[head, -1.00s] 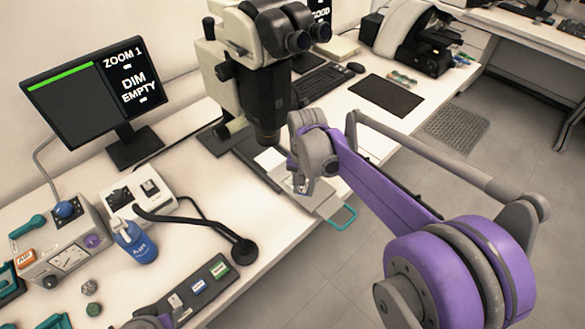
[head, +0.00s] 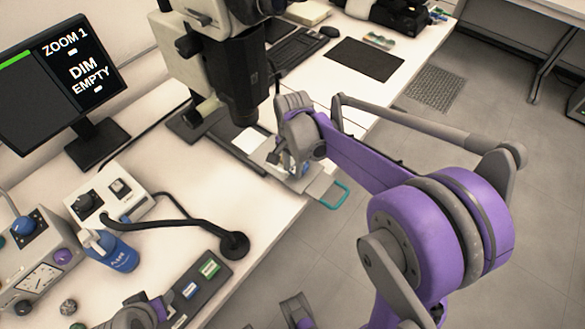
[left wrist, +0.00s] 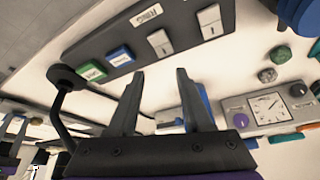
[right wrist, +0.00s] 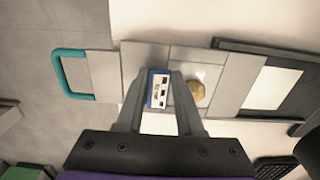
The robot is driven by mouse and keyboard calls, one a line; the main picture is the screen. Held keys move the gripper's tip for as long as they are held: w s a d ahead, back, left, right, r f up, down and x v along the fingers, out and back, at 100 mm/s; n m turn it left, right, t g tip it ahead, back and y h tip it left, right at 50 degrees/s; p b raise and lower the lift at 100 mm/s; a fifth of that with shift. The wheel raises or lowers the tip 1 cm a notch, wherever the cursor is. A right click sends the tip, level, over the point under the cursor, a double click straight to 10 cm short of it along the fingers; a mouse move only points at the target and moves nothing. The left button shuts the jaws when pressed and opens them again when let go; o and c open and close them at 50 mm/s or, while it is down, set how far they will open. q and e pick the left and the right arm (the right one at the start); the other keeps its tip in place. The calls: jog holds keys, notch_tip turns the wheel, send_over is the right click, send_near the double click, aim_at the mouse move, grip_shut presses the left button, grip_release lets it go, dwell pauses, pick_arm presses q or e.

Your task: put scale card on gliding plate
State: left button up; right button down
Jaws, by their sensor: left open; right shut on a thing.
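The scale card (right wrist: 158,90), white with dark markings and a blue edge, is between the fingertips of my right gripper (right wrist: 160,78), which is shut on it. In the right wrist view it appears over the gliding plate (right wrist: 105,75), a grey plate with a teal handle (right wrist: 70,74); I cannot tell whether it touches. A gold disc (right wrist: 197,90) lies on the plate's pale middle, right of the card. In the head view my right gripper (head: 284,168) is over the plate (head: 319,187), hiding part of it. My left gripper (left wrist: 157,75) is open and empty near a dark card holder (left wrist: 140,42).
The microscope (head: 235,80) stands behind the plate. A bent black lamp arm (head: 180,222), a blue bottle (head: 118,252) and a control box (head: 115,195) stand left on the bench. The monitor (head: 60,85) reads "ZOOM 1, DIM, EMPTY".

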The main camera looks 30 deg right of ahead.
pick_arm(q)
jog(key=shift+f, duration=0.1)
pick_arm(e)
jog(key=shift+f, duration=0.45)
pick_arm(q)
jog(key=shift+f, duration=0.15)
pick_arm(e)
jog(key=shift+f, duration=0.2)
jog(key=c, duration=0.5)
grip_release()
jog(key=shift+r, duration=0.1)
jog(key=shift+c, duration=0.2)
jog(key=shift+r, duration=0.1)
